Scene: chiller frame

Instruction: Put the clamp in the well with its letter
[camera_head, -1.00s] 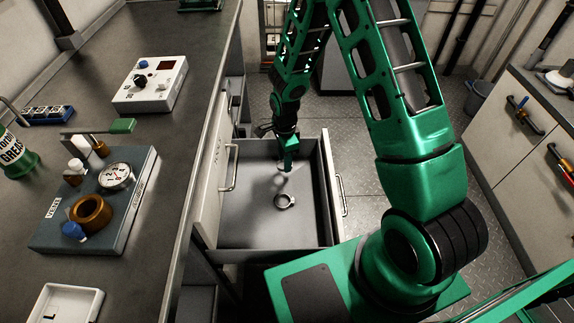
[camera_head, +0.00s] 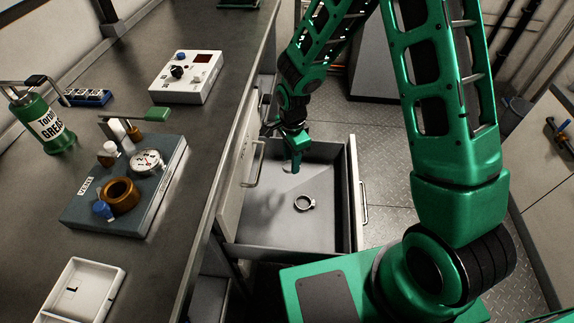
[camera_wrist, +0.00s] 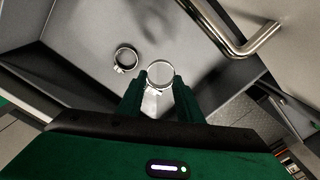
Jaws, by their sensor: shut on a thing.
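My gripper (camera_head: 295,167) is above the open drawer (camera_head: 347,195), near its far-left part. In the wrist view its fingers (camera_wrist: 158,92) are shut on a shiny metal ring clamp (camera_wrist: 159,73), whose loop sticks out past the fingertips. A second, darker ring clamp (camera_head: 304,203) lies on the drawer floor, apart from my gripper; it also shows in the wrist view (camera_wrist: 125,58). A white tray (camera_head: 113,292) marked with a black letter L stands at the near left of the bench. No letter is readable on either clamp.
The bench (camera_head: 190,128) runs along the drawer's left. It carries a grey-blue block (camera_head: 150,208) with a dial and brass ring, a white control box (camera_head: 188,80), a green grease can (camera_head: 50,128) and a blue socket box (camera_head: 88,97). A drawer handle (camera_wrist: 245,42) is close to my gripper.

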